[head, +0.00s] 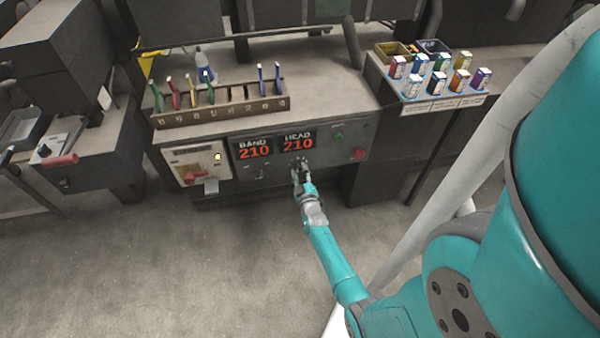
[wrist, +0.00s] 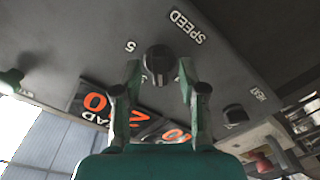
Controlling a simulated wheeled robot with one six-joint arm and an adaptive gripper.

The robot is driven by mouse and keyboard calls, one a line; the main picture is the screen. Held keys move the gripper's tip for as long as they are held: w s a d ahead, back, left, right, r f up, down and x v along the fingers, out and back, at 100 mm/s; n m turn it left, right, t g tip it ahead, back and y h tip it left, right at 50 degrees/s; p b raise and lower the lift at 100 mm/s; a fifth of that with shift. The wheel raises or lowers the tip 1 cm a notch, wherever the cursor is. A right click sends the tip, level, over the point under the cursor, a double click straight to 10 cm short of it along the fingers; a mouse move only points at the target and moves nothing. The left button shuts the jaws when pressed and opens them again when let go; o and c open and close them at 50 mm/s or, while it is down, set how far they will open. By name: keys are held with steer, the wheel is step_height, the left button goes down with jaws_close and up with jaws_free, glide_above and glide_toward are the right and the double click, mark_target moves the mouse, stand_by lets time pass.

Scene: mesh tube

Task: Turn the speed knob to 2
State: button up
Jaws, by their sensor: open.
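The speed knob (wrist: 157,59) is a dark round knob on the grey panel in the wrist view, next to the printed word SPEED (wrist: 188,27). A number 5 is printed beside it; I see no 2, and the knob's pointer is too dark to read. My gripper (wrist: 159,68) is open, with one finger on each side of the knob. Whether the fingers touch it I cannot tell. In the head view my gripper (head: 299,172) is at the panel front below the HEAD display, and the knob is not clear there.
A second dark knob (wrist: 235,114), labelled HEAT, sits to the right in the wrist view. The HEAD display (head: 298,142) and BAND display (head: 254,149) both read 210. A red button (head: 358,154) and a green button (head: 338,136) are to the right. A tool rack (head: 220,107) stands above.

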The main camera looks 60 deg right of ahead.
steer(key=v, duration=1.1)
steer(key=shift+s+a, duration=0.3)
steer(key=s+a+r+t+y, duration=0.1)
steer(key=s+a+r+y, duration=0.15)
steer(key=a, duration=0.55)
steer(key=s+a+r+n+t+y, duration=0.15)
steer(key=s+a, duration=0.25)
steer(key=a, duration=0.4)
steer(key=s+a+r+t+y, duration=0.1)
steer(key=s+a+r+y, duration=0.2)
steer(key=a, duration=0.5)
steer(key=s+a+r+y, duration=0.3)
steer(key=s+a+r, duration=0.2)
steer(key=r, duration=0.4)
steer(key=s+a+r+y, duration=0.3)
steer(key=s+a+r, duration=0.3)
steer(key=r, duration=0.4)
steer(key=shift+s+y, duration=0.4)
steer(key=shift+s, duration=0.45)
steer(key=shift+n, duration=0.25)
